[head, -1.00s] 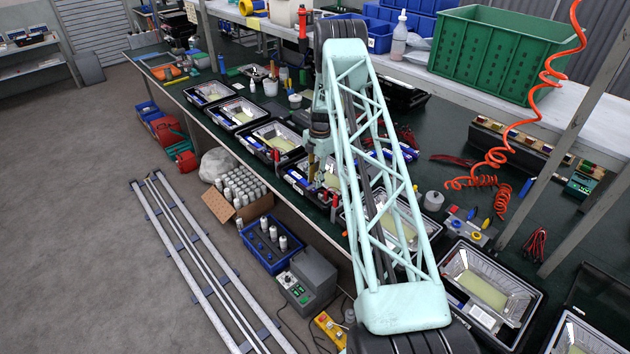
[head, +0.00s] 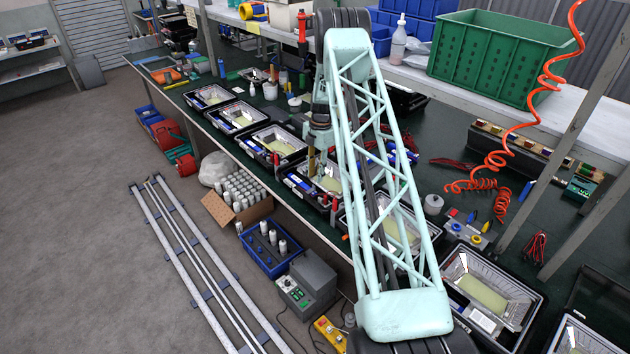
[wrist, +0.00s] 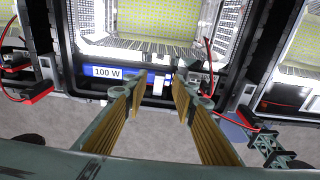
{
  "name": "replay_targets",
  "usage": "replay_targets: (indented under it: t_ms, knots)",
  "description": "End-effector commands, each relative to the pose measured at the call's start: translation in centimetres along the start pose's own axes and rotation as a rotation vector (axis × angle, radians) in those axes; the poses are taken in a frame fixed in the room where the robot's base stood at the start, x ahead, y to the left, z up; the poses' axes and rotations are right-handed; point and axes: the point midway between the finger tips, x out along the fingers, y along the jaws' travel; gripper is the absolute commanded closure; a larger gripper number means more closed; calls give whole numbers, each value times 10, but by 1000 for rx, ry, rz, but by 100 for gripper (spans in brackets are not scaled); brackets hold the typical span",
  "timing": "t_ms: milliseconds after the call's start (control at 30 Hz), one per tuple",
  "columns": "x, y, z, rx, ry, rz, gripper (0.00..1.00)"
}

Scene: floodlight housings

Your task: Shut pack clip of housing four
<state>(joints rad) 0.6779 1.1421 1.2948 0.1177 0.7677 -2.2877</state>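The housing under my gripper, fourth from the far end of the row, is a black tray with a bright reflector and a yellowish panel (head: 327,184). My arm partly covers it. In the wrist view its reflector (wrist: 160,47) fills the top. A blue pack labelled "100 W" (wrist: 108,72) lies along its near side. A small pale piece (wrist: 158,84) on the pack shows between the fingertips; I cannot tell whether it is the pack clip or how it sits. My gripper (wrist: 157,80) is open, its ribbed tan fingers apart over the pack, with nothing visibly held.
Neighbouring housings stand close on both sides, such as one (head: 275,143) toward the far end and one (head: 486,284) nearer. Red connectors with wires flank the pack on the left (wrist: 38,92) and right (wrist: 248,117). A coiled red hose (head: 545,85) hangs at the right.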

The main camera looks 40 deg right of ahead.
Motion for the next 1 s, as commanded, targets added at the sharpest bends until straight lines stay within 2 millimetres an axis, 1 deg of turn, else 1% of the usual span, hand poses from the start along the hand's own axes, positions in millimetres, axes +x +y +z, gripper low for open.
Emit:
replay_targets:
  t_ms: [33, 200, 433, 633, 1000]
  knots:
    - [-8, 0, 0, 0, -1, 1, 75]
    - [-32, 0, 0, 0, -1, 1, 75]
    - [-56, 0, 0, 0, -1, 1, 75]
    - [-65, 0, 0, 0, 0, 0, 75]
    - [-67, 0, 0, 0, 0, 0, 75]
